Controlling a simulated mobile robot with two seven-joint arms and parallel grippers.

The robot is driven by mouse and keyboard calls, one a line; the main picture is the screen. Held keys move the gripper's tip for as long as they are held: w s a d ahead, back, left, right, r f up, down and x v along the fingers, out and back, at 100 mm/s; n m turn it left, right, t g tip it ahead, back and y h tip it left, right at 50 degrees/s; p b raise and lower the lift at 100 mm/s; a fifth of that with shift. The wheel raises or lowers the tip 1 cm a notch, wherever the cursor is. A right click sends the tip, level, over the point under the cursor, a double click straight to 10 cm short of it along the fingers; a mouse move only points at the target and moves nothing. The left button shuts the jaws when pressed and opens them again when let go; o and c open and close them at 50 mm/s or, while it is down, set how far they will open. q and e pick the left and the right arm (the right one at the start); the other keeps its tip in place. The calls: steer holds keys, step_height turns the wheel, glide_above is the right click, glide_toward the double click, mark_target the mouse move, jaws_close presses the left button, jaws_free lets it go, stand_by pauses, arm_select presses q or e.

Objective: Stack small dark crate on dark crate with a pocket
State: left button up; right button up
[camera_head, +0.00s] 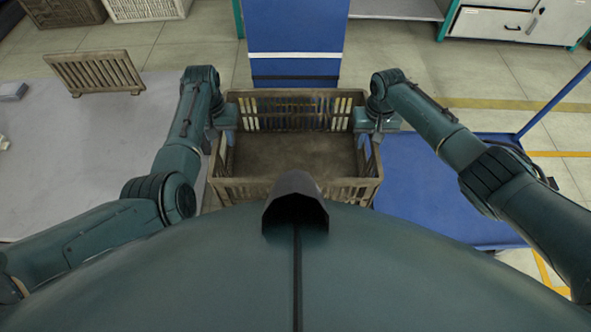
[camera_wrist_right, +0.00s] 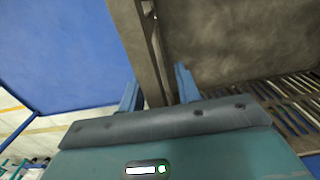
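A dark brown crate (camera_head: 293,194), open at the top with slatted walls, is level between my two arms. I take it for the small dark crate; its inside looks empty. My right gripper (camera_head: 378,131) is at its right wall. In the right wrist view the two blue fingers of my right gripper (camera_wrist_right: 158,92) lie on either side of the crate's wall (camera_wrist_right: 151,55), close against it. My left gripper (camera_head: 226,128) is at the left wall; its fingers are hidden. A brown slatted piece (camera_head: 95,72) stands at the left; I cannot tell whether it belongs to the crate with a pocket.
A grey table top (camera_head: 90,185) spreads at the left, mostly clear, with a small grey object (camera_head: 12,92) at its edge. A blue platform (camera_head: 430,190) with a rail is at the right and looks bare. A blue column (camera_head: 295,40) stands behind the crate.

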arm_select(q)
step_height(320, 180, up, 11)
steer(key=shift+r, duration=0.5)
arm_select(e)
step_height(320, 180, up, 12)
stand_by(0.4)
steer(key=shift+s, duration=0.1)
stand_by(0.4)
